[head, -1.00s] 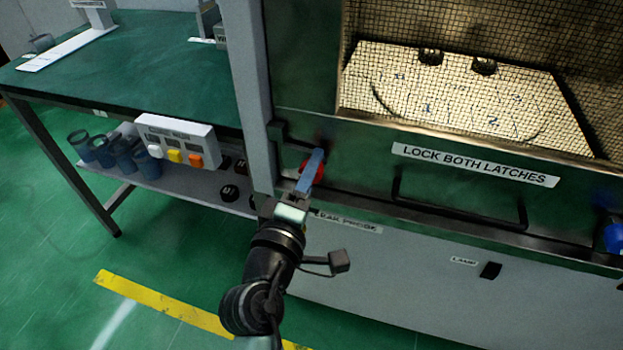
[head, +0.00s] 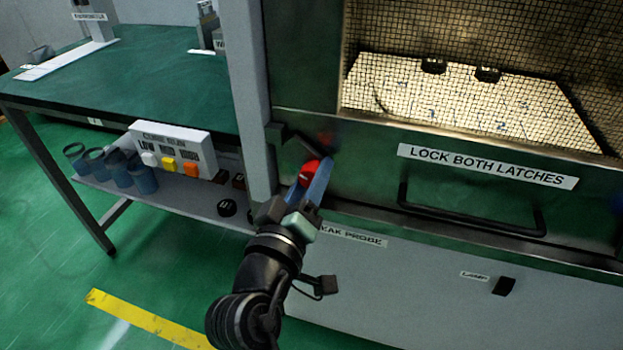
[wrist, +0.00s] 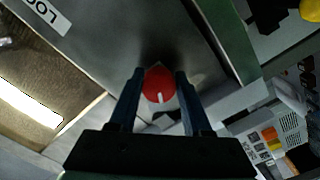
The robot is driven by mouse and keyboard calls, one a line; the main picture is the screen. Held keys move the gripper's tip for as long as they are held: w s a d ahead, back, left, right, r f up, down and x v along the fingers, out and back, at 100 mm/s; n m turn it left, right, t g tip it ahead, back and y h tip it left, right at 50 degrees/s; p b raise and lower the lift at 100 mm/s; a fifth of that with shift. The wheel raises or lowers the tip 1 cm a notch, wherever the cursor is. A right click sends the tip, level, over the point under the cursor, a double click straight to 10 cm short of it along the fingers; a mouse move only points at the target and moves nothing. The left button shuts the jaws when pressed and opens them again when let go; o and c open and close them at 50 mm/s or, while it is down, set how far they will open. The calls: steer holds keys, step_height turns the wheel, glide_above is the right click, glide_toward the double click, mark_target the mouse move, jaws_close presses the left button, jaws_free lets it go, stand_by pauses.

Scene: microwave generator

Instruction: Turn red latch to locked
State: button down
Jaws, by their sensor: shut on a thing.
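The red latch (head: 309,173) is a round red knob at the lower left of the microwave generator's front. In the wrist view the red latch (wrist: 158,85) shows a short white mark on its face, pointing toward the gripper's palm. My gripper (head: 308,182) is at the latch, with a blue finger on either side of it. In the wrist view my gripper (wrist: 156,88) is shut on the knob between its two fingertips. Any lock markings around the knob are hidden or too dark to read.
A "LOCK BOTH LATCHES" label (head: 487,166) is on the front panel above a black bar handle (head: 470,215). At left stands a green-topped bench (head: 150,85) with several blue cups and a button box (head: 173,150). A grey post (head: 250,100) rises just left of the latch.

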steer(key=shift+a+r, duration=0.15)
steer(key=c, duration=0.6)
jaws_free()
steer(key=shift+o, duration=1.2)
steer(key=shift+s, duration=0.1)
steer(key=v, duration=1.2)
steer(key=shift+s, duration=0.4)
